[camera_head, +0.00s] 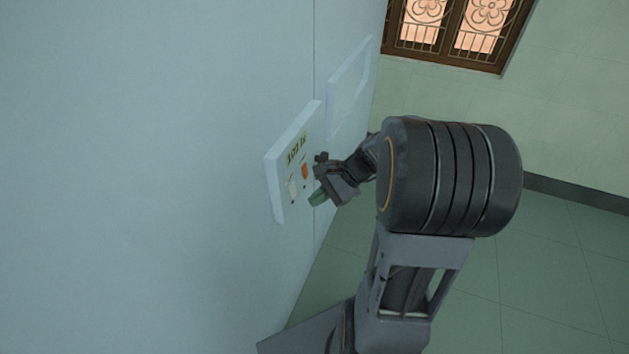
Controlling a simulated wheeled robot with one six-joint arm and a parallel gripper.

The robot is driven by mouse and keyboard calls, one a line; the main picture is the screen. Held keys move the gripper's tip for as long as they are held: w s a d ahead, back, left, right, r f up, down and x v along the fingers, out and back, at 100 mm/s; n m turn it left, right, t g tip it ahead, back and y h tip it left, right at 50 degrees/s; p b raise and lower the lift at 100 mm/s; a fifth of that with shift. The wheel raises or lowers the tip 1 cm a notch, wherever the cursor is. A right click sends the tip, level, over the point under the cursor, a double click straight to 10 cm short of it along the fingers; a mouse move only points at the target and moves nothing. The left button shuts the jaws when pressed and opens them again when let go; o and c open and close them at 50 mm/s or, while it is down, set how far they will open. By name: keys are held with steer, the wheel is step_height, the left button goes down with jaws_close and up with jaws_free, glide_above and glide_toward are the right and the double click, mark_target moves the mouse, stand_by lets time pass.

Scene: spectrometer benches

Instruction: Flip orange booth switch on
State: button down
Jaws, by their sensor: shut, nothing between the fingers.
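A pale panel (274,187) is mounted on the light blue wall at the centre of the head view. The orange booth switch (304,171) sits on its right part, beside a whitish switch (293,187) to its lower left. Dark lettering (296,148) is above them. My gripper (317,172) is shut and empty, its tips just right of the orange switch. I cannot tell if they touch it. The switch's on or off position is too small to read.
A second pale, blank panel (349,88) is on the same wall, farther right and up. A small green piece (318,198) shows below my gripper; I cannot tell what it belongs to. A barred window (452,30) is in the far wall. The floor at right (560,265) is clear.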

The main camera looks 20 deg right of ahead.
steer(key=w+d+f+m+t+y, duration=0.2)
steer(key=w+d+f+m+t, duration=0.15)
steer(key=d+m, duration=0.25)
steer(key=m+t+b, duration=0.2)
steer(key=m+t, duration=0.5)
glide_toward(307, 175)
steer(key=r+v, duration=0.1)
steer(key=v, duration=0.5)
steer(key=shift+d+f+g, duration=0.2)
steer(key=shift+d+g, duration=0.05)
steer(key=shift+d, duration=0.05)
steer(key=shift+a, duration=0.1)
steer(key=p+x, duration=0.3)
steer(key=x, duration=1.1)
